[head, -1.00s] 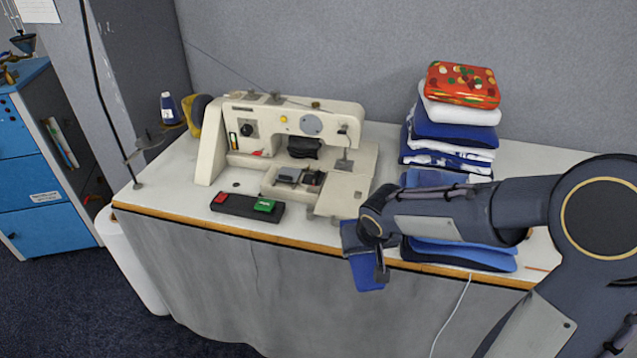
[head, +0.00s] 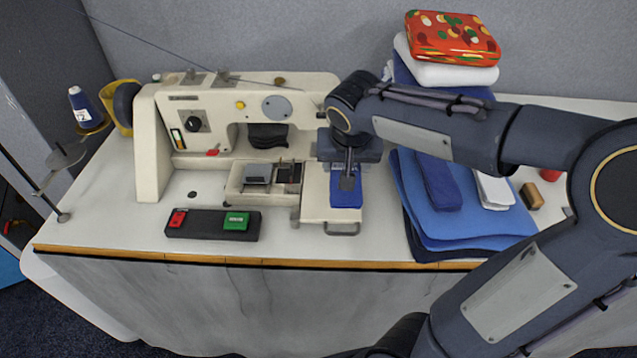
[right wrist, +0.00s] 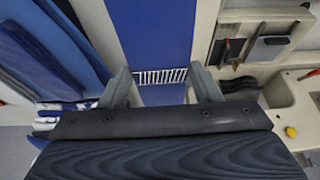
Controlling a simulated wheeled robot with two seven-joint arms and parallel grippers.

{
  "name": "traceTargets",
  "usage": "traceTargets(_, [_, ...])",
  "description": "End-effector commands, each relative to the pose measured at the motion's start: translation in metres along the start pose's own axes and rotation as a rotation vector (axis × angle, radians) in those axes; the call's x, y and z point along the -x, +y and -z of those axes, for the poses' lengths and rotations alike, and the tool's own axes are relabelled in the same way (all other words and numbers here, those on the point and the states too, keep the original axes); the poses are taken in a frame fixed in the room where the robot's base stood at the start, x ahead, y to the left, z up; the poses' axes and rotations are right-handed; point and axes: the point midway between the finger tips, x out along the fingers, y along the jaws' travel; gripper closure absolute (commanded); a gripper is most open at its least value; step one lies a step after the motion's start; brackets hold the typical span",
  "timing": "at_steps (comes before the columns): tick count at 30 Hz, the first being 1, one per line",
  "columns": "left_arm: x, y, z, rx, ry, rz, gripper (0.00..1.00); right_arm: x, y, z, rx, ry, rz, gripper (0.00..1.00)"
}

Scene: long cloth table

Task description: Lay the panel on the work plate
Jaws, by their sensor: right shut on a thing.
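The blue panel (head: 345,196) is in my right gripper (head: 348,180), over the white work plate (head: 314,202) at the right front of the sewing machine. I cannot tell whether the panel touches the plate. In the right wrist view the panel (right wrist: 150,30) runs away from between the two fingers (right wrist: 161,84), with a white striped strip between the fingertips. The right gripper is shut on the panel's end. My right forearm covers part of the machine's right side in the head view. My left gripper is in no view.
The cream sewing machine (head: 305,91) stands just behind the plate. A black box with red and green buttons (head: 213,224) lies to the left. Right of the plate are blue folded cloths (head: 412,200), with a tall cloth stack topped by a red patterned packet (head: 450,38) behind.

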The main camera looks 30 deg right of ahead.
Motion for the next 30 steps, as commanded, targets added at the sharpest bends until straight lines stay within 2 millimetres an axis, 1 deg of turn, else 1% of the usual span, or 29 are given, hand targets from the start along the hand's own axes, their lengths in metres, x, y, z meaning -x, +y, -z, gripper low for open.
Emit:
traceTargets(1, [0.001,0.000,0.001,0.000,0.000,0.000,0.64,-0.008,-0.012,0.003,0.007,-0.003,-0.002,0.66])
traceTargets(3, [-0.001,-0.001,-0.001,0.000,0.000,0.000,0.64,-0.026,-0.021,0.002,0.005,-0.004,-0.005,0.66])
traceTargets(6, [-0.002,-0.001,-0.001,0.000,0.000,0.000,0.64,-0.044,-0.034,0.002,0.003,-0.003,-0.003,0.66])
traceTargets(9, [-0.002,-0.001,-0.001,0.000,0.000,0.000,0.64,-0.057,-0.043,0.002,0.002,-0.001,-0.002,0.66])
traceTargets(16, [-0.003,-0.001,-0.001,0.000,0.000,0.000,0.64,-0.070,-0.052,0.002,0.000,0.000,-0.001,0.66])
traceTargets(22, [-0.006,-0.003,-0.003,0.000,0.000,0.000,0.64,-0.096,-0.052,-0.009,0.001,-0.001,-0.002,0.66])
traceTargets(24, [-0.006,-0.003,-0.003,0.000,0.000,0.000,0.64,-0.099,-0.052,-0.009,0.001,0.001,0.000,0.66])
traceTargets(30, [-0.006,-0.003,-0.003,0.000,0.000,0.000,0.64,-0.099,-0.052,-0.009,0.000,0.002,0.001,0.66])
